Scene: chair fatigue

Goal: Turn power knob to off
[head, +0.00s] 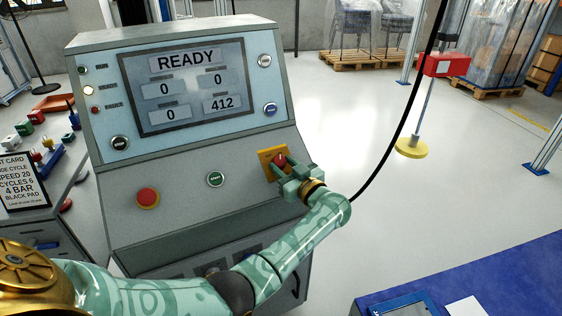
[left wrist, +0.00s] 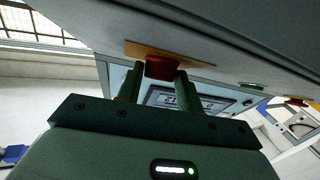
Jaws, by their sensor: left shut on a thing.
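The red power knob (head: 280,160) sits on a yellow plate (head: 265,155) at the right of the sloped panel of the grey control console (head: 190,158). My left gripper (head: 285,170) reaches it from the right and is shut on the knob. In the left wrist view the red knob (left wrist: 160,68) lies between the two fingers (left wrist: 158,80), against the yellow plate (left wrist: 135,48). The gripper hides part of the knob, so I cannot read its setting. The console screen (head: 188,85) reads READY, with 412 at its lower right. My right gripper is not in view.
A red round button (head: 147,197) and a green button (head: 216,179) are on the same panel, left of the knob. A black cable (head: 405,110) hangs right of the console. A red box on a post (head: 437,66) stands beyond. Open floor (head: 480,170) lies to the right.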

